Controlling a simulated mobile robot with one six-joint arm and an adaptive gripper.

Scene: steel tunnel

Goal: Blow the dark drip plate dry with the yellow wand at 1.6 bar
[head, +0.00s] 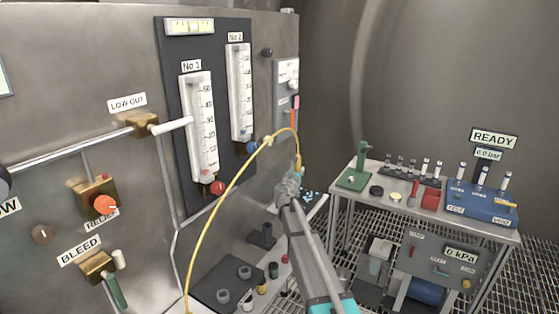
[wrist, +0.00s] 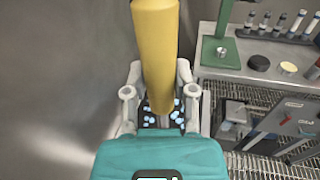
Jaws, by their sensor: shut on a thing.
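My gripper (head: 291,187) is shut on the yellow wand (head: 298,172), which stands up from the jaws in the head view. In the wrist view the wand (wrist: 156,55) rises large between the two fingers (wrist: 157,95). The dark drip plate (head: 311,196) shows just beyond my gripper, with pale blue drops on it. In the wrist view the plate (wrist: 147,112) lies behind the wand, partly hidden by it, drops on both sides. I cannot tell the gap between wand and plate. The display (head: 487,154) under a READY sign reads 0.0 bar.
A yellow hose (head: 232,184) arcs from the wand down along the steel panel (head: 60,60). The panel carries gauge tubes, an orange relief knob (head: 105,204) and a green bleed handle (head: 116,290). A bench (head: 400,205) with vials, a green stand (head: 357,174) and a blue rack (head: 478,206) stands right.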

